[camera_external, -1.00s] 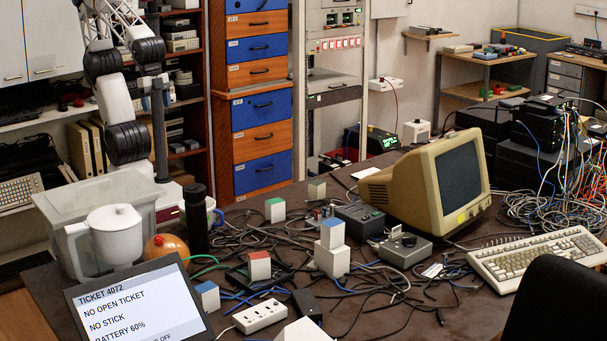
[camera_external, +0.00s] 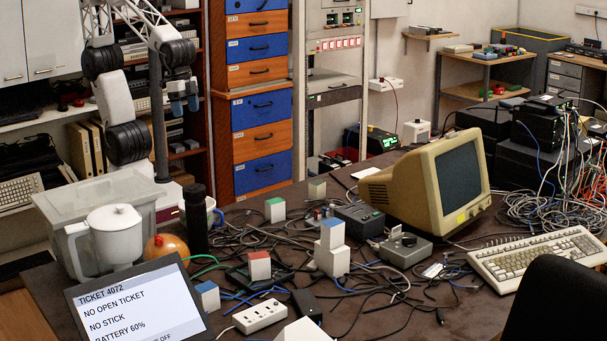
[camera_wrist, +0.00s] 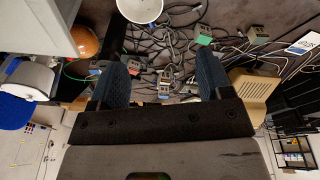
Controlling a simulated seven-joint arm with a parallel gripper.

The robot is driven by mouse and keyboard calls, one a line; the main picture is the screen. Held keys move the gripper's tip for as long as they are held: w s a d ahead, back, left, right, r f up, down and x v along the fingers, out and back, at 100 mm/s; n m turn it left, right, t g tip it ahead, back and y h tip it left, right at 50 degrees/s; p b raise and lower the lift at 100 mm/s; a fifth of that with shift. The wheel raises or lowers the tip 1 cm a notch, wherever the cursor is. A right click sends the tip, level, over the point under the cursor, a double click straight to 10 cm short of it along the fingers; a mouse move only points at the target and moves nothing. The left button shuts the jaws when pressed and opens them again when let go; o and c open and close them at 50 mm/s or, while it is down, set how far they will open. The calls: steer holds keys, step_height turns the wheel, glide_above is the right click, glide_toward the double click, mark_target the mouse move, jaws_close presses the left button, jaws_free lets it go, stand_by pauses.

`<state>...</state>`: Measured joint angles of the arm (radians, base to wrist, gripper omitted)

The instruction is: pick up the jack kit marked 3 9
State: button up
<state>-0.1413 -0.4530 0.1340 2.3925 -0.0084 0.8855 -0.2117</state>
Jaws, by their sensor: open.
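Several small white boxes that look like jack kits stand on the dark table, their marks too small to read, so I cannot tell which is 3 9. One has a green top (camera_external: 274,210), one a red top (camera_external: 259,266), one a blue top at front left (camera_external: 207,297). Another blue-topped box (camera_external: 332,233) sits on a white box (camera_external: 331,262). A beige box (camera_external: 316,189) stands behind. My gripper (camera_external: 184,105) is open and empty, high above the table's back left. Its blue fingers (camera_wrist: 163,80) are spread in the wrist view, with small boxes and cables far below.
Tangled black cables cover the middle of the table. A beige monitor (camera_external: 425,180) and keyboard (camera_external: 538,258) stand at right. A white jug (camera_external: 113,238), dark bottle (camera_external: 196,222), orange ball (camera_external: 166,247) and plastic bin (camera_external: 95,200) crowd the left. A power strip (camera_external: 260,316) lies in front.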

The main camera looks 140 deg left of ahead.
steer(key=w+a+f+n, duration=0.4)
steer(key=w+a+n, duration=0.1)
steer(key=w+a, duration=0.5)
steer(key=n+g, duration=0.2)
steer(key=n, duration=0.9)
glide_above(317, 182)
steer(key=f, duration=2.2)
steer(key=shift+w+d, duration=0.25)
steer(key=shift+d, duration=0.05)
steer(key=shift+a+f, duration=0.15)
steer(key=shift+a, duration=0.1)
steer(key=shift+f, duration=0.15)
steer(key=shift+f, duration=1.15)
steer(key=shift+f, duration=0.15)
